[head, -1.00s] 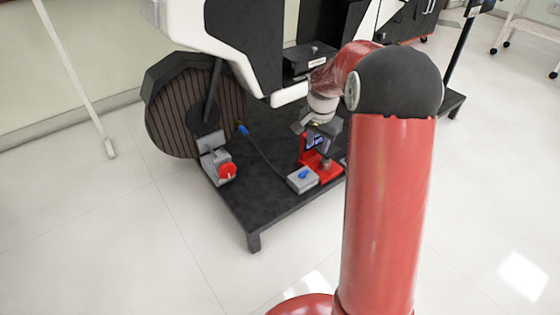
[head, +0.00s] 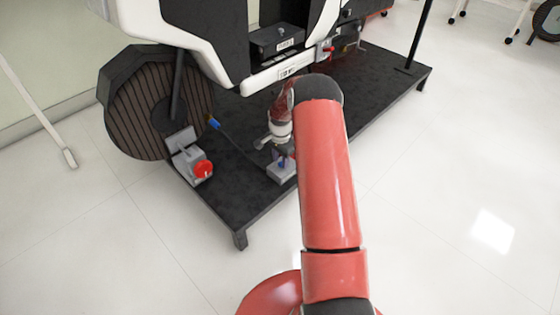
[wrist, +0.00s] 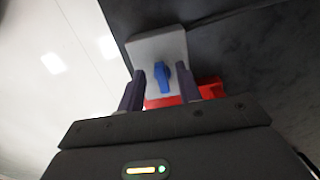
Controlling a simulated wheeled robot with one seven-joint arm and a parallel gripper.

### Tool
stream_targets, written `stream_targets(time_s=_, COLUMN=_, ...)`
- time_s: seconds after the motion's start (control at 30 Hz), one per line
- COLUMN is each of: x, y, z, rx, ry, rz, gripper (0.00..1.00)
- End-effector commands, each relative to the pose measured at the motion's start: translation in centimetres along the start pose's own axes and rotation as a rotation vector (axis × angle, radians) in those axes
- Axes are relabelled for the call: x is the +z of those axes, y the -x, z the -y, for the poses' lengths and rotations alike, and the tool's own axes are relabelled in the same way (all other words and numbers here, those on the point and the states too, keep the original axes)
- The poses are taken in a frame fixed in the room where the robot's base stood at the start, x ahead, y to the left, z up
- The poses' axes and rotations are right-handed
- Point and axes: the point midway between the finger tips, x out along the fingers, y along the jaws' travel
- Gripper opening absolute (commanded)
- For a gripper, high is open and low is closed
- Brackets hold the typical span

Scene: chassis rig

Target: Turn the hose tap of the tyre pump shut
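The hose tap is a blue handle (wrist: 162,77) on a grey block (wrist: 157,48), seen in the wrist view. The handle's long side runs roughly up and down in that view. My gripper (wrist: 160,71) is open. Its two dark purple fingers stand either side of the handle, with a visible gap on each side. Red parts of the tyre pump (wrist: 210,88) show behind and below the fingers. In the head view my gripper (head: 284,154) is over the grey block (head: 280,174) on the black platform. My arm hides the pump there, and the handle cannot be made out.
A dark hose (head: 234,140) with a blue end runs across the black platform (head: 225,195). A red knob (head: 203,169) on a grey bracket stands left of the block, beside the large wheel (head: 150,105). The white and black chassis body (head: 205,45) overhangs behind. Floor in front is clear.

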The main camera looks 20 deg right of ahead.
Motion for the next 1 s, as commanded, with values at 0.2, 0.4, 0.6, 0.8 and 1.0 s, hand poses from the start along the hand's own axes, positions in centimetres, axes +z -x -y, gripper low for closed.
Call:
stream_targets(time_s=0.2, x=0.01, y=-1.02, z=0.01, rx=-0.001, ry=-0.001, rz=0.000, gripper=0.35)
stream_targets(time_s=0.4, x=0.01, y=-1.01, z=0.01, rx=-0.001, ry=0.000, rz=0.000, gripper=0.33)
stream_targets(time_s=0.6, x=0.01, y=-1.00, z=0.01, rx=-0.001, ry=0.000, rz=0.000, gripper=0.07)
stream_targets(time_s=0.8, x=0.01, y=-0.99, z=0.00, rx=0.000, ry=0.001, rz=0.000, gripper=0.00)
stream_targets(time_s=1.0, x=0.01, y=-1.01, z=-0.03, rx=0.000, ry=0.026, rz=0.000, gripper=0.00)
